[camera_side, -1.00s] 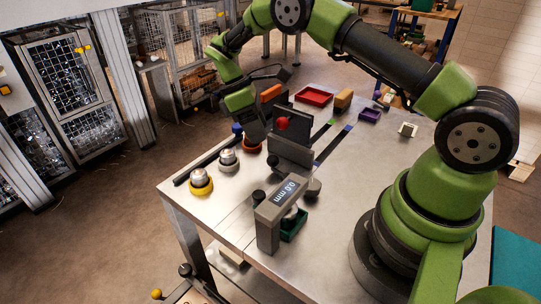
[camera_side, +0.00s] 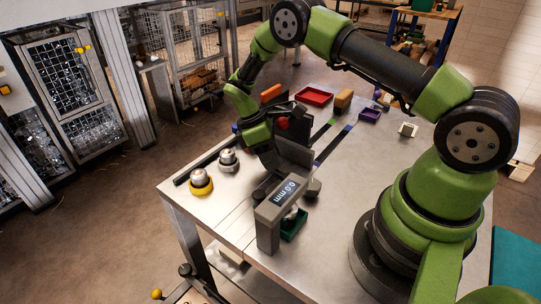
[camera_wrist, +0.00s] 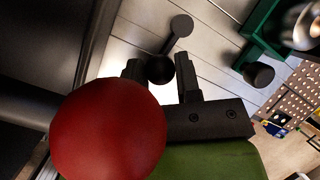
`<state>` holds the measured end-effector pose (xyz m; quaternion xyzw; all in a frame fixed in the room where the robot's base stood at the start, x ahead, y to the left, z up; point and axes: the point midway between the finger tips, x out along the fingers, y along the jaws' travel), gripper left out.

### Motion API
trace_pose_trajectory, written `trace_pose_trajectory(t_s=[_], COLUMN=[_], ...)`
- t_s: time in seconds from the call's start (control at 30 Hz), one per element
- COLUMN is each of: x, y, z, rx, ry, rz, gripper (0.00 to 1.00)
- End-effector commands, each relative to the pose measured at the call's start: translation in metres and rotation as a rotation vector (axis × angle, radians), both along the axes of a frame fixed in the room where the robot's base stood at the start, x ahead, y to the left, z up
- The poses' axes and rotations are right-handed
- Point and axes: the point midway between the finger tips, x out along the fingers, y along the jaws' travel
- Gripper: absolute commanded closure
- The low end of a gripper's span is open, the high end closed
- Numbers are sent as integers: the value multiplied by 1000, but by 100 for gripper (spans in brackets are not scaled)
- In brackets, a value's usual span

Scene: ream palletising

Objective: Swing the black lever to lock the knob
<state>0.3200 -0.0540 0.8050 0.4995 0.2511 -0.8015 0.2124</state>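The black lever (camera_wrist: 170,46) shows in the wrist view as a short rod between a dark round disc and a black ball end (camera_wrist: 160,68). My gripper (camera_wrist: 160,72) has its fingers apart, one on each side of that ball; I cannot tell whether they touch it. The red knob (camera_wrist: 108,130) is large and close to the wrist camera. In the side view it shows as a small red ball (camera_side: 283,122) by the dark upright plates. My gripper (camera_side: 272,165) points down there, left of the grey plate, and hides the lever's ball.
A grey gauge box (camera_side: 270,222) with a display stands at the front, beside a green tray (camera_side: 299,231). Yellow-ringed (camera_side: 200,183) and grey-ringed (camera_side: 228,160) metal pieces stand left. A red tray (camera_side: 315,94) and purple tray (camera_side: 370,115) lie behind.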

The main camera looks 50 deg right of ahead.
Motion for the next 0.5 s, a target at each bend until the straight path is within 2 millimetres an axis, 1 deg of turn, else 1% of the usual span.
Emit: trace_pose_trajectory(t_s=[0.13, 0.23, 0.43, 0.47, 0.5], x=[0, -1, 0, 0, 0], y=[-1, -5, -4, -4, -4], z=[0, 0, 0, 0, 0], rx=[0, 1, 0, 0, 0], ry=[1, 3, 2, 2, 2], rz=[-12, -81, -81, -81, -81], gripper=[92, 92, 92, 64, 55])
